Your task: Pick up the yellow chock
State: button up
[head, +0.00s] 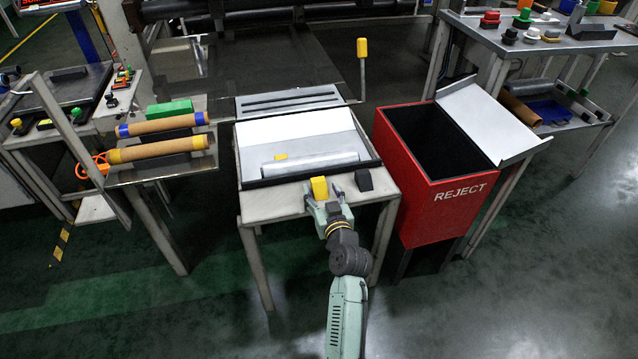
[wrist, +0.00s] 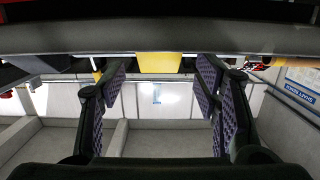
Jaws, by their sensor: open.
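The yellow chock (head: 319,187) stands on the front edge of the middle table, just in front of the black-rimmed tray. In the wrist view the yellow chock (wrist: 160,62) shows at the top centre, lined up with the gap between my fingers. My gripper (head: 322,196) is at the table's front edge, with a finger on either side of the chock. In the wrist view my gripper (wrist: 160,84) is open, and its purple padded fingers show a gap on both sides of the chock. How deep the chock sits between them I cannot tell.
A black chock (head: 364,180) stands close to the right of my gripper. Behind is the tray (head: 262,182) with a grey roll (head: 310,162). A red reject bin (head: 447,196) stands to the right. A rack with brown rolls (head: 158,149) is to the left.

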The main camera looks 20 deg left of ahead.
jog(key=shift+x, duration=0.8)
jog(key=shift+c, duration=0.2)
jog(key=c, duration=1.2)
